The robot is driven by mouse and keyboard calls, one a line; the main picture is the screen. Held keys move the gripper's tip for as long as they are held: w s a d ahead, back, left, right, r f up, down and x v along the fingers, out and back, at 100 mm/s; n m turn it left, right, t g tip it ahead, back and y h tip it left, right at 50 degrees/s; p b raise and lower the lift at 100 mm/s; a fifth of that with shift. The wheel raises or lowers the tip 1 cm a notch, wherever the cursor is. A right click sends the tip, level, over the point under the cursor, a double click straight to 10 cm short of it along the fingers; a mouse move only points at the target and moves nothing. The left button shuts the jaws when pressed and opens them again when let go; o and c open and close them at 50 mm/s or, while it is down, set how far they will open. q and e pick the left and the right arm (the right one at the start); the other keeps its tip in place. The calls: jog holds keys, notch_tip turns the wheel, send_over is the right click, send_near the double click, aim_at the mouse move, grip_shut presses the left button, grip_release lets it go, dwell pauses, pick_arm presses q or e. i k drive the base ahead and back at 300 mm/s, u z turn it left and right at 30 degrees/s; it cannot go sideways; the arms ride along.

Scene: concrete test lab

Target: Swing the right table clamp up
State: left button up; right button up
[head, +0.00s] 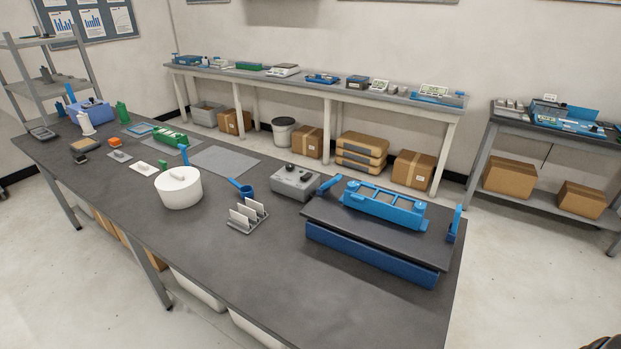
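A blue machine with a dark flat top plate (325,217) stands at the right end of the long bench. A blue three-part mould (383,205) sits on the plate. The right table clamp (454,224) is a blue bar at the plate's right edge; it stands nearly upright, apart from the mould. The left table clamp (329,185) is a blue bar at the plate's left edge, tilted outward and up toward the right. The hinges of both clamps are too small to make out. Neither of my grippers is in view.
The bench front is clear. A dark object shows at the bottom right corner.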

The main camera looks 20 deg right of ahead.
aim_at(331, 182)
jog(key=u, duration=1.15)
jog(key=i, duration=1.05)
jog(key=z, duration=0.8)
